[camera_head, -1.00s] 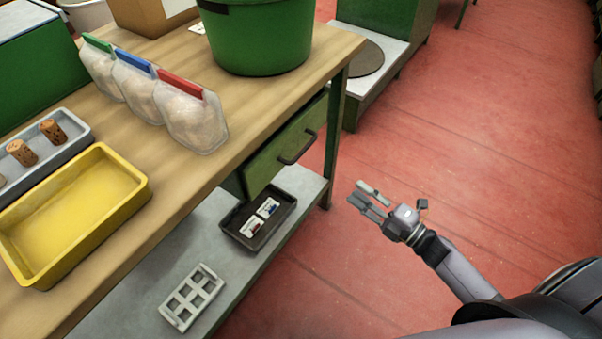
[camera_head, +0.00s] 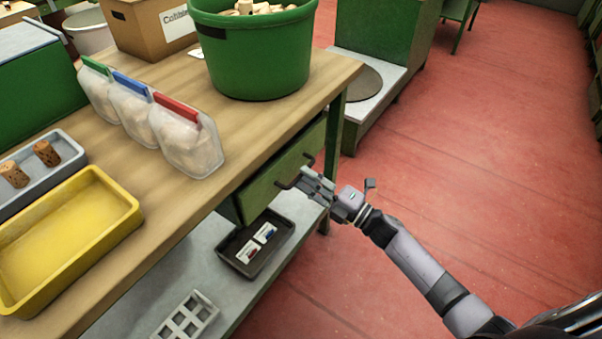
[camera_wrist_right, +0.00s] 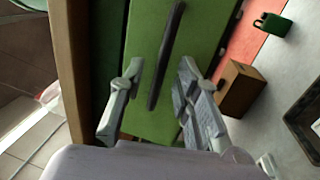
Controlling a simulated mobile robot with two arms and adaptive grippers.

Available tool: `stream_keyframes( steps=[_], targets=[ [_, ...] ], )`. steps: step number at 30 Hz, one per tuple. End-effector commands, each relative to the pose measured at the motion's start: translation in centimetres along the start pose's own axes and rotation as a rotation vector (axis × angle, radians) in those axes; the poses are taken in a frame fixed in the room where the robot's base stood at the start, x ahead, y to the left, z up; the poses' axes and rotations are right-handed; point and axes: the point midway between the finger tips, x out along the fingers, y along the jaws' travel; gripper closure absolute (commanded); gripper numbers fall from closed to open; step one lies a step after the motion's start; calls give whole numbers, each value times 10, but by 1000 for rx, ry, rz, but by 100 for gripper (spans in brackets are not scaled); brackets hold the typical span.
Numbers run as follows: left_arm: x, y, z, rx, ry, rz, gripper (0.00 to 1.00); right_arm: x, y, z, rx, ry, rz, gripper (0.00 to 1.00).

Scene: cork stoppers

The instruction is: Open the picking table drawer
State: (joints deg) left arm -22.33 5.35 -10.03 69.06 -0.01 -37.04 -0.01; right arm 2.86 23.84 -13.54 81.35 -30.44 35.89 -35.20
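The picking table (camera_head: 240,130) has a wooden top and a green drawer (camera_head: 262,188) under its right edge. The drawer looks shut. Its dark bar handle (camera_head: 283,184) is partly hidden by my right gripper (camera_head: 308,186) in the head view. In the right wrist view, the drawer front (camera_wrist_right: 146,65) faces the camera and the handle (camera_wrist_right: 166,55) runs between the two spread fingers of the right gripper (camera_wrist_right: 158,90). The fingers are open, one on each side of the handle, with visible gaps. My left gripper is not in view.
On the tabletop are a green bucket (camera_head: 255,60) of corks, several clipped bags (camera_head: 185,140), a yellow tray (camera_head: 125,215) and a grey cork tray (camera_head: 72,160). A dark tray (camera_head: 235,262) lies on the lower shelf. The red floor to the right is clear.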

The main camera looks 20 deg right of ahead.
Motion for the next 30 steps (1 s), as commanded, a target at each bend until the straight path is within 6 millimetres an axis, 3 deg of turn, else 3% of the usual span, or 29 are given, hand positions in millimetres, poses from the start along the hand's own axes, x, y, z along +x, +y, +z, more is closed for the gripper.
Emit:
stream_keyframes(
  steps=[6,16,30],
  targets=[
    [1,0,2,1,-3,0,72,22,0,0,1,0,0,70],
    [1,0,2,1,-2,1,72,24,-1,0,1,-1,-1,70],
    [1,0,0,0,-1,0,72,24,-1,0,1,-1,-1,100]
  ],
)
